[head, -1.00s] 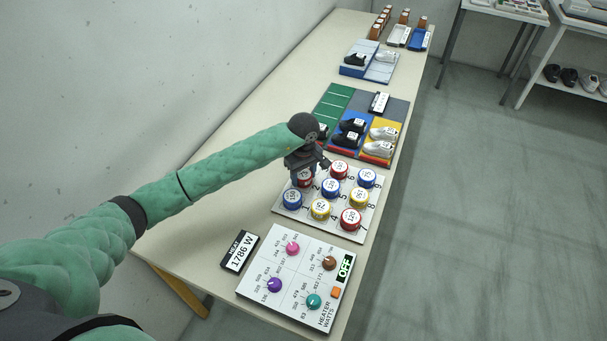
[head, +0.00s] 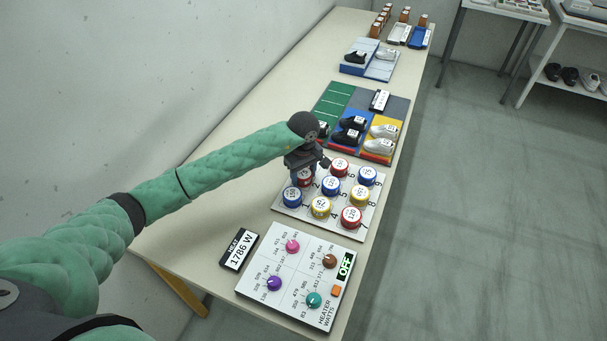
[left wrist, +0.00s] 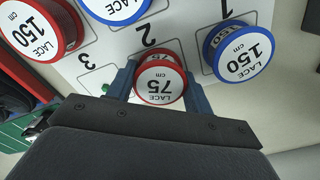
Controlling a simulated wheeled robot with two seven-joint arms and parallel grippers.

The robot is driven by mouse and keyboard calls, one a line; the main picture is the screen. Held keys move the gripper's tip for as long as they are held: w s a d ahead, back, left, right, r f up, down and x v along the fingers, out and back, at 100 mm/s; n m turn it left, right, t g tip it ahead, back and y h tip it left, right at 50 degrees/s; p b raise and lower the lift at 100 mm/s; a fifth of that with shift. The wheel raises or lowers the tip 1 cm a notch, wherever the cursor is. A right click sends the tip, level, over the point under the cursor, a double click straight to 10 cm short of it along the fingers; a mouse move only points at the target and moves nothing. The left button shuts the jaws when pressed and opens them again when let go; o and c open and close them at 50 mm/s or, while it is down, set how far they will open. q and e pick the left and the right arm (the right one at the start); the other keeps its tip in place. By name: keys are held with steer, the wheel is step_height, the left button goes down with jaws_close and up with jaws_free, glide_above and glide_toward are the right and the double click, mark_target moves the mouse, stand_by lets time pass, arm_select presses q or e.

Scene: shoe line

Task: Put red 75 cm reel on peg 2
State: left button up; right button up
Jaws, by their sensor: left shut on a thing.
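The red 75 cm reel (left wrist: 160,82) sits between the two fingers of my left gripper (left wrist: 162,88), which is shut on it. In the left wrist view its label faces the camera, beside the printed number 2 on the white peg board (left wrist: 188,22). In the head view the reel (head: 305,180) is partly hidden under my left gripper (head: 305,170), in the board's left column behind a blue reel (head: 292,196). It stands at the place of peg 2. The peg itself is hidden, and I cannot tell whether the reel rests on the board.
A blue 150 cm reel (left wrist: 240,50) is close beside my gripper, at number 1. Place 3 (left wrist: 90,77) looks bare in its visible part. Several other reels stand on the board. The heater panel (head: 298,275) is in front, shoe trays (head: 360,125) behind.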

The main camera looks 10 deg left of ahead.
mark_target(303, 173)
arm_select(q)
steer(key=shift+f, duration=0.15)
steer(key=o, duration=1)
steer(key=shift+c, duration=0.2)
steer(key=shift+r, duration=0.25)
steer(key=shift+r+p, duration=0.15)
steer(key=shift+p, duration=0.25)
steer(key=shift+r, duration=0.35)
steer(key=shift+r+b, duration=0.35)
steer(key=shift+r, duration=0.3)
steer(key=shift+r+b, duration=0.3)
steer(key=shift+r, duration=0.2)
step_height(303, 173, up, 9)
steer(key=b, duration=0.4)
steer(key=shift+r, duration=0.15)
arm_select(e)
steer(key=w+a+r, duration=0.3)
steer(key=r, duration=0.7)
steer(key=shift+w+a+g, duration=0.15)
steer(key=shift+w+g, duration=0.15)
steer(key=shift+w, duration=0.05)
